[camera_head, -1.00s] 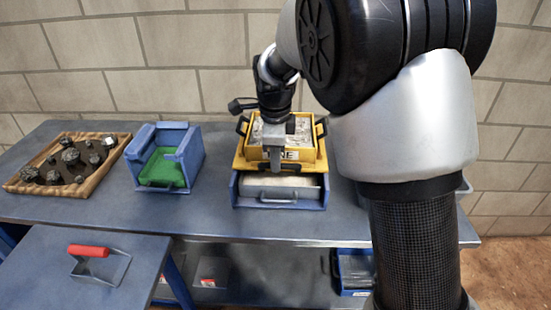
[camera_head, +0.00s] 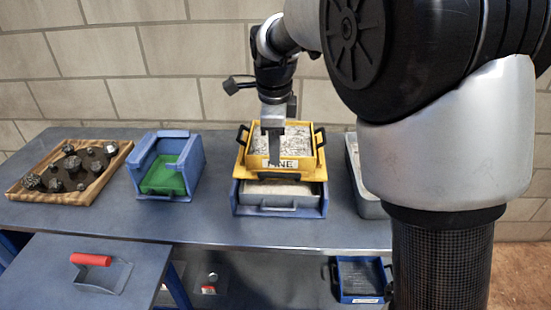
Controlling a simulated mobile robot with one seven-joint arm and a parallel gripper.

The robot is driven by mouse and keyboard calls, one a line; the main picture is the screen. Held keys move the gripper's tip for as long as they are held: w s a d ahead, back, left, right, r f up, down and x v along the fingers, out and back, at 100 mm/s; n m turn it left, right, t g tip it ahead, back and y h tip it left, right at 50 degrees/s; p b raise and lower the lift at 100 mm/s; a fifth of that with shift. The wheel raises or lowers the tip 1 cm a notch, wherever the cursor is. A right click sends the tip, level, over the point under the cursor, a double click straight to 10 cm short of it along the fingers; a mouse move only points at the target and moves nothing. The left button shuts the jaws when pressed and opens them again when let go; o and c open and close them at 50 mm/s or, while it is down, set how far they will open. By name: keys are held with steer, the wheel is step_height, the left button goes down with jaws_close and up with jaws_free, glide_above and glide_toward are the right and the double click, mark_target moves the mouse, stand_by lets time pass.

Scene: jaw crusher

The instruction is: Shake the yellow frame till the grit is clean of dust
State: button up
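The yellow frame (camera_head: 315,163) stands on the blue holder at the back middle of the bench. It has black handles at its sides and a label reading FINE on its front. Speckled pale grit (camera_head: 296,139) lies inside it. My gripper (camera_head: 272,158) points down at the frame's front wall, and a finger overlaps the label's left part. Whether the fingers are closed on the wall is hidden. Below the frame, a grey tray (camera_head: 283,200) with pale, dusty-looking material sits in the blue holder (camera_head: 240,210).
A blue bin with a green bottom (camera_head: 162,178) and a wooden tray (camera_head: 113,165) of dark rocks stand at left. A grey bin (camera_head: 372,207) stands right, partly behind my arm. A red-handled scoop (camera_head: 92,261) lies on the lower front table. The bench front is clear.

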step_height(320, 180, up, 9)
steer(key=s+p, duration=0.1)
steer(key=shift+s, duration=0.4)
steer(key=shift+r, duration=0.1)
